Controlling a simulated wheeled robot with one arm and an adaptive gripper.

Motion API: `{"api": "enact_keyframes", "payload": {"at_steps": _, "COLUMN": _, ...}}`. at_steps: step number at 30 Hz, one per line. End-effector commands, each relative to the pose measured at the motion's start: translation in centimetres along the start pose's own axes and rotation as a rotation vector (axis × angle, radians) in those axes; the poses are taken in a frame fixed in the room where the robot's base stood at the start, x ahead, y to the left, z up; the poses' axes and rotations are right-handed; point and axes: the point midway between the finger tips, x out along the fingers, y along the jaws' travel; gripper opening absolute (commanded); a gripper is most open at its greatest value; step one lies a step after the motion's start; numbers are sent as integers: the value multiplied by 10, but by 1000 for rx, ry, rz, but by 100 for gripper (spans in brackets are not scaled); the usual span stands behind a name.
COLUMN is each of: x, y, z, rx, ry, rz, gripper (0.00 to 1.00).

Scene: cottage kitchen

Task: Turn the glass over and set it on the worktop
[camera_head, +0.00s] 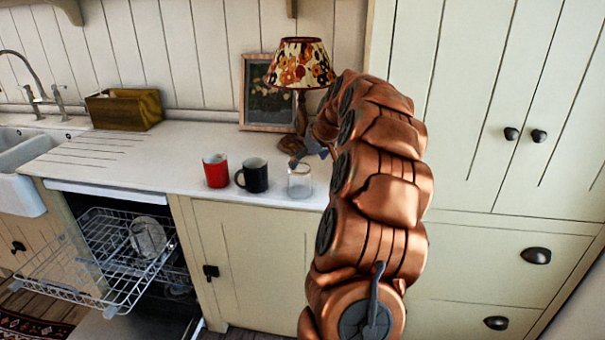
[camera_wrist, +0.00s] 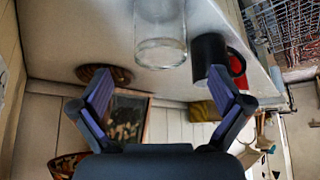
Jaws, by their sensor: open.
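A clear glass (camera_head: 300,181) stands on the worktop (camera_head: 200,143) near its front edge, just right of the black mug. In the wrist view, which is roughly upside down, the glass (camera_wrist: 160,30) stands beyond the fingertips, roughly centred between them. I cannot tell which end of it is up. My gripper (camera_wrist: 160,78) is open, with nothing between its fingers. In the head view my gripper (camera_head: 309,156) is close behind the glass, partly hidden by my arm.
A black mug (camera_head: 252,176) and a red mug (camera_head: 215,171) stand left of the glass. A lamp (camera_head: 300,64) and a picture frame (camera_head: 244,88) are behind. A wooden box (camera_head: 124,110) is by the sink. The dishwasher rack (camera_head: 100,262) is pulled out. Worktop behind the mugs is clear.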

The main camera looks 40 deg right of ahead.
Motion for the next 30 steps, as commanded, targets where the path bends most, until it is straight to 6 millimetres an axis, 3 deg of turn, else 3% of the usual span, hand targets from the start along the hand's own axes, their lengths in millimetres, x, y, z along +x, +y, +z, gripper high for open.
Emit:
{"api": "enact_keyframes", "payload": {"at_steps": 9, "x": -39, "y": -1, "z": 1, "rx": -1, "ry": -2, "rz": -2, "gripper": 100}}
{"api": "enact_keyframes", "payload": {"at_steps": 17, "x": -45, "y": -1, "z": 1, "rx": -1, "ry": -3, "rz": -2, "gripper": 100}}
{"api": "enact_keyframes", "payload": {"at_steps": 20, "x": -44, "y": -10, "z": 0, "rx": -6, "ry": -9, "rz": -12, "gripper": 100}}
{"api": "enact_keyframes", "payload": {"at_steps": 23, "x": -45, "y": -42, "z": 1, "rx": -22, "ry": -30, "rz": -43, "gripper": 100}}
{"api": "enact_keyframes", "payload": {"at_steps": 26, "x": -48, "y": -97, "z": 8, "rx": -50, "ry": -73, "rz": -91, "gripper": 100}}
{"api": "enact_keyframes", "payload": {"at_steps": 30, "x": -57, "y": -180, "z": 35, "rx": -91, "ry": -155, "rz": -153, "gripper": 100}}
